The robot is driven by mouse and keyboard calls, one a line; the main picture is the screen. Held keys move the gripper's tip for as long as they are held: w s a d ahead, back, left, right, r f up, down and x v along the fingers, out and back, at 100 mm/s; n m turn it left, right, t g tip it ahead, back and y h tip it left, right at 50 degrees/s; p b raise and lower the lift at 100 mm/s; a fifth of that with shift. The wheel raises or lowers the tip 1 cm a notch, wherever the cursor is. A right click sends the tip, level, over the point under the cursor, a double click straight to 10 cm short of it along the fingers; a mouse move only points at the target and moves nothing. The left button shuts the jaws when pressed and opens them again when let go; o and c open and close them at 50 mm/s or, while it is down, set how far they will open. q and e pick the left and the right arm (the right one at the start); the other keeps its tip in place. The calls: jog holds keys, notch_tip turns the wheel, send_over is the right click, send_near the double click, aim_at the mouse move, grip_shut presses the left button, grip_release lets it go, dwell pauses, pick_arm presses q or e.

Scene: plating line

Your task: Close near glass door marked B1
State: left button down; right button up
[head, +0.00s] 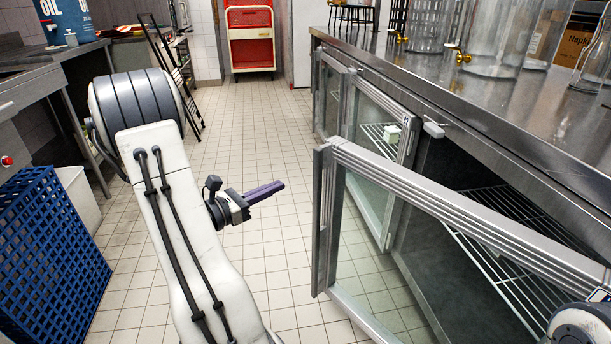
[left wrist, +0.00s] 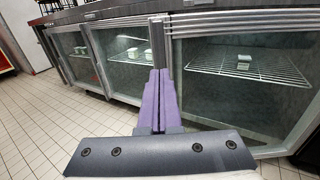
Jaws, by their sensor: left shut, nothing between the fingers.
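The near glass door (head: 470,215) stands swung open, out from the steel counter into the aisle. Its free edge (head: 325,220) is towards the left and its far end runs to the lower right. A small label (head: 602,296) on its top rail is too cut off to read as B1. My left gripper (head: 265,192), with purple fingers, is shut and empty over the aisle, left of the door's free edge and apart from it. In the left wrist view its fingers (left wrist: 158,98) point towards the row of glass doors. My right gripper is not in view.
The steel counter (head: 480,105) holds glass jars near its edge. Wire shelves (head: 510,250) show in the open bay. Another glass door (head: 370,140) is farther along. A blue crate (head: 50,255) stands at left. The tiled aisle (head: 255,120) is clear towards a red cart (head: 250,40).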

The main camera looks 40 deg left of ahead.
aim_at(315, 169)
pick_arm(q)
jog(key=w, duration=0.3)
jog(key=w+d+b, duration=0.1)
jog(key=w, duration=0.2)
jog(key=w+d+b, duration=0.1)
jog(key=w, duration=0.2)
jog(key=shift+w+f, duration=0.1)
jog(key=shift+w, duration=0.4)
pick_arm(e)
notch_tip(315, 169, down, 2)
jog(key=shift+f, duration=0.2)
